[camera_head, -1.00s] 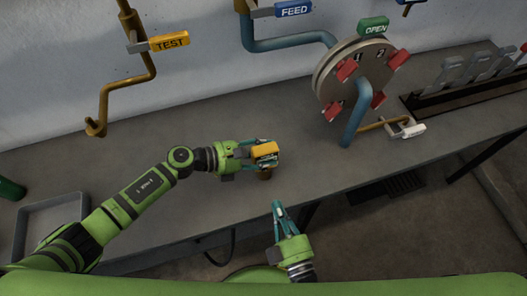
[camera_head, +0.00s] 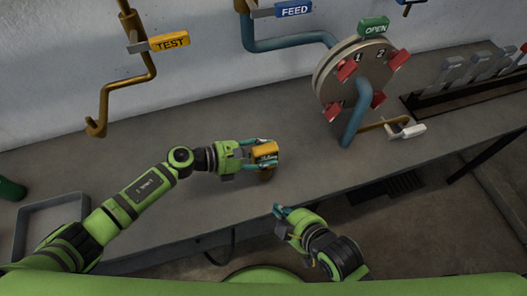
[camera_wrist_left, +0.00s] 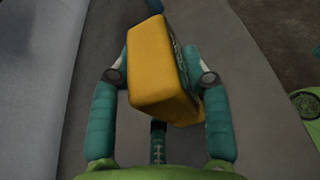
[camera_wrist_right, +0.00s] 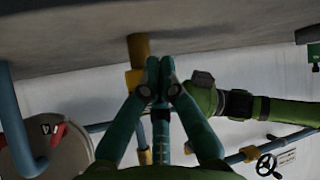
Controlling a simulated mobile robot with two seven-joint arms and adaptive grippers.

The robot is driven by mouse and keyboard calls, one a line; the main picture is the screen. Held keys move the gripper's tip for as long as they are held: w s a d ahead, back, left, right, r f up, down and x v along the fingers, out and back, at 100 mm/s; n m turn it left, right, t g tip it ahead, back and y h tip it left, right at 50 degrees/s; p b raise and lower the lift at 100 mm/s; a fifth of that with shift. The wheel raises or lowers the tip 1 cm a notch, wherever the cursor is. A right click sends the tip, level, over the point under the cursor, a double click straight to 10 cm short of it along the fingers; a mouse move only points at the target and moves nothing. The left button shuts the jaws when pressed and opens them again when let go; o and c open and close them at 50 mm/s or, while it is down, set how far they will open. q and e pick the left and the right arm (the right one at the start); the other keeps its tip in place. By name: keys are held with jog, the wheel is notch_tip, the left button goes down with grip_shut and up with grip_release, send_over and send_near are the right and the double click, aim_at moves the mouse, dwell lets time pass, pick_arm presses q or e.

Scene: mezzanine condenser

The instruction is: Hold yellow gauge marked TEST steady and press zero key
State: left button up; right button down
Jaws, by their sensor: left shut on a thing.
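The yellow gauge (camera_head: 265,149) is held above the bench near its front edge. Its dark greenish face is too small to read, so neither TEST nor a zero key can be made out on it. My left gripper (camera_head: 262,153) is shut on the gauge's sides, and the left wrist view shows the yellow body (camera_wrist_left: 158,65) tilted between the fingers. My right gripper (camera_head: 279,210) is below the gauge in the head view, apart from it. In the right wrist view its fingertips (camera_wrist_right: 163,72) are together and empty, partly covering the gauge and its brass stem (camera_wrist_right: 138,47).
A yellow TEST tag (camera_head: 169,42) hangs on a brass wall pipe at upper left. A round plate (camera_head: 327,75) with red tabs and a blue pipe stands right of the gauge. A grey tray (camera_head: 50,212) lies at left. The bench (camera_head: 130,150) is clear around the gauge.

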send_near(261, 173)
jog(key=shift+s+x, duration=0.25)
jog(key=shift+x, duration=1.4)
jog(key=shift+a+f, duration=0.1)
jog(key=shift+f, duration=0.1)
jog(key=shift+w+a, duration=0.15)
jog(key=shift+w, duration=0.3)
jog(key=shift+w, duration=0.2)
dwell(0.6)
jog(key=shift+s, duration=0.65)
